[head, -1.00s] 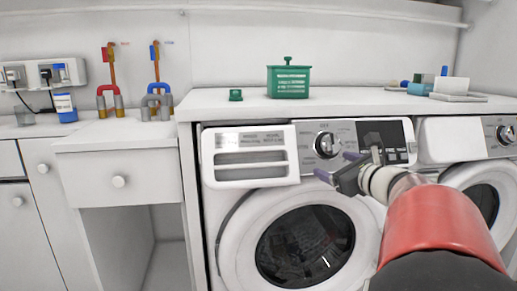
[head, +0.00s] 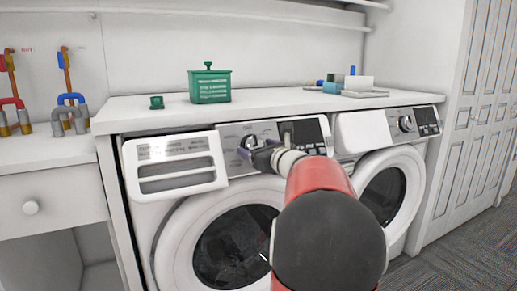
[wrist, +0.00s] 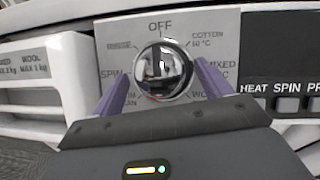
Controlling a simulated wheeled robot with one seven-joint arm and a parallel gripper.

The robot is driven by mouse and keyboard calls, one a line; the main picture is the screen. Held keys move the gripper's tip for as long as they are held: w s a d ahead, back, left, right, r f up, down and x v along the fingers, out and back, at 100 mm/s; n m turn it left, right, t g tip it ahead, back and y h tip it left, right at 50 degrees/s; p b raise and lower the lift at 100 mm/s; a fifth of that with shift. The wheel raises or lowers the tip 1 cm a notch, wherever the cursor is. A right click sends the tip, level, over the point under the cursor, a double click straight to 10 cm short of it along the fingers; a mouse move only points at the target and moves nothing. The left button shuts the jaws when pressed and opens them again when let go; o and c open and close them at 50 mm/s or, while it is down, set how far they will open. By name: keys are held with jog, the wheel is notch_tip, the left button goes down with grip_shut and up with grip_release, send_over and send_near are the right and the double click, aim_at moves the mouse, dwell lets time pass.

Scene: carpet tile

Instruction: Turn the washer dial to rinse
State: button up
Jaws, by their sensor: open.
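The washer dial (head: 247,142) is a round, shiny metal knob on the left washer's panel. In the wrist view the dial (wrist: 163,70) has OFF printed above it, RINSE (wrist: 121,46) at its upper left and SPIN at its left. COTTON, MIXED and WOOL are on its right side. I cannot tell which label the dial's pointer faces. My gripper (wrist: 166,72) is open, with one purple finger on each side of the dial. Whether the fingers touch it is unclear. In the head view my gripper (head: 259,155) is in front of the dial and partly hides it.
A white detergent drawer front (head: 175,164) sticks out left of the dial. A green box (head: 209,87) and a small green cap (head: 156,102) stand on the counter above. A second washer (head: 390,185) is at the right. Open carpet floor is at the far right.

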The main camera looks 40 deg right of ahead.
jog(key=c, duration=1)
jog(key=shift+n, duration=0.3)
jog(key=n+y, duration=0.1)
jog(key=n, duration=0.1)
jog(key=n+y+b, duration=0.1)
jog(key=n, duration=0.1)
jog(key=shift+d+y, duration=0.2)
jog(key=shift+y, duration=0.1)
jog(key=shift+d+r+n+g+y+p, duration=0.15)
jog(key=shift+n+g+y, duration=0.25)
jog(key=shift+n, duration=0.65)
jog(key=shift+a+f+n+g+y+p, duration=0.1)
jog(key=shift+n+g+y, duration=0.3)
jog(key=shift+n, duration=0.7)
jog(key=shift+d+r+n+g+y+p, duration=0.15)
jog(key=shift+n+g+y, duration=0.2)
jog(key=shift+n, duration=0.7)
